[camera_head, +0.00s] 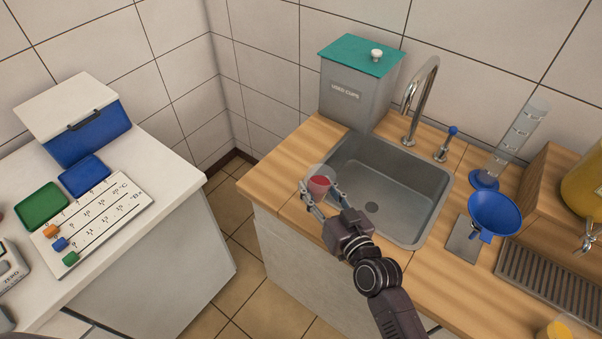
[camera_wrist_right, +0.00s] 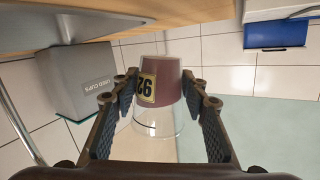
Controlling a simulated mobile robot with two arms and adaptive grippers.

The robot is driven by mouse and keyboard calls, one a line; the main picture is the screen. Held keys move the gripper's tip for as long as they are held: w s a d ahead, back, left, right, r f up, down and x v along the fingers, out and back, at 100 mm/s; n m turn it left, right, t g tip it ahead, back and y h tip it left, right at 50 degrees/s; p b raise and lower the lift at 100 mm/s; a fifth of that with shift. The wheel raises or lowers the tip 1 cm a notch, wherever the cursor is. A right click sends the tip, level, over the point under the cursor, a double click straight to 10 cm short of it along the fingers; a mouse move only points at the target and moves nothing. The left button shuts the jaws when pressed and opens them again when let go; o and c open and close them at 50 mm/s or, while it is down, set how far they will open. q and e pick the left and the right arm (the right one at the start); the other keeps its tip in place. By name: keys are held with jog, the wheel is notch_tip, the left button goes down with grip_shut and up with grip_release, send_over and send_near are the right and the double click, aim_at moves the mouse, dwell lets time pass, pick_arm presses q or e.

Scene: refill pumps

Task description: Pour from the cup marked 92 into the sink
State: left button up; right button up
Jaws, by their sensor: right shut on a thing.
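The cup marked 92 (camera_head: 319,184) is clear and holds dark red liquid in its lower part. My right gripper (camera_head: 321,192) is shut on it. In the right wrist view, the cup (camera_wrist_right: 162,90) sits between the two fingers (camera_wrist_right: 165,115), with its 92 label upside down in that tilted picture. The cup looks roughly upright, beside the left edge of the sink (camera_head: 372,192) in the head view. Its exact height above the counter is hard to tell. The sink is a steel basin with a dark drain. My left gripper is out of view.
A grey used-cups bin (camera_head: 352,96) with a green lid stands behind the sink. A curved faucet (camera_head: 424,90) rises at its back edge. A blue funnel (camera_head: 495,213) and a graduated cylinder (camera_head: 521,135) stand to the right. A white side counter (camera_head: 170,200) is at left.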

jog(key=a, duration=0.2)
jog(key=shift+w+a+r, duration=0.15)
jog(key=shift+a+r, duration=0.25)
jog(key=shift+w, duration=0.1)
jog(key=shift+w+d+f, duration=0.1)
jog(key=shift+w+d, duration=0.05)
jog(key=shift+d, duration=0.05)
jog(key=d+m+b, duration=0.1)
jog(key=d, duration=0.1)
jog(key=w+d+m+b, duration=0.1)
jog(key=b, duration=0.1)
jog(key=shift+w+d+y, duration=0.2)
jog(key=shift+d+y, duration=0.1)
jog(key=shift+d, duration=0.05)
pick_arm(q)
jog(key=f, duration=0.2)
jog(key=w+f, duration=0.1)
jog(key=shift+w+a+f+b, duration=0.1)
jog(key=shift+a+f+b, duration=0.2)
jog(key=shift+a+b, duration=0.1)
pick_arm(e)
jog(key=d, duration=0.1)
jog(key=w+d+r+m, duration=0.1)
jog(key=d+m, duration=0.1)
jog(key=shift+w+d+r+y, duration=0.25)
jog(key=shift+w+d+y, duration=0.05)
